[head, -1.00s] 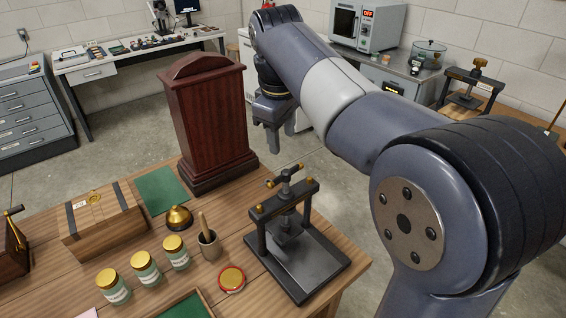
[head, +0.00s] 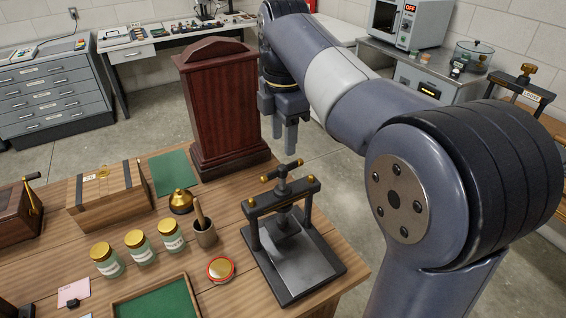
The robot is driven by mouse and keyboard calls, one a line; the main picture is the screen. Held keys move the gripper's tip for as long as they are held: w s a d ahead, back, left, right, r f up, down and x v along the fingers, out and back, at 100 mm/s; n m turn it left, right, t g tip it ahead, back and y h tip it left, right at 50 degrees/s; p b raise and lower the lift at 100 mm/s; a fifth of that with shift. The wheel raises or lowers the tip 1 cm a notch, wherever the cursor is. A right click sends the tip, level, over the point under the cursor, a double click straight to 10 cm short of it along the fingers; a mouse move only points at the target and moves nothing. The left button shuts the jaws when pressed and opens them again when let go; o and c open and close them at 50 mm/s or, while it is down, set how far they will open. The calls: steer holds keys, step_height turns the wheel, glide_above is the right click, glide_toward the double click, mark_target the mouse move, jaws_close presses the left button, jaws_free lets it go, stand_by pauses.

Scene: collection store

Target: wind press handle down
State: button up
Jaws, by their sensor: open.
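The press (head: 290,250) stands near the right end of the wooden table, with a dark frame, a flat metal base and a central screw. Its handle (head: 282,171) is a short crossbar with brass ends on top of the screw, above the crossbeam. The press plate sits below the beam, partly hidden by the frame. My gripper (head: 285,145) points down with its two fingers apart and empty. In the picture it appears just above the handle, behind the press, and does not touch it. A second, similar press (head: 522,88) shows at the right edge.
A tall dark red wooden case (head: 222,110) stands left of my gripper. A mortar with pestle (head: 204,232), a brass bell (head: 181,201), a red-rimmed round tin (head: 220,269) and several jars (head: 138,246) stand left of the press. Open floor lies behind the table.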

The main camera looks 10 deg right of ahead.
mark_target(283, 166)
step_height(283, 166, down, 8)
steer(key=shift+r, duration=0.25)
steer(key=shift+c, duration=0.3)
jaws_close()
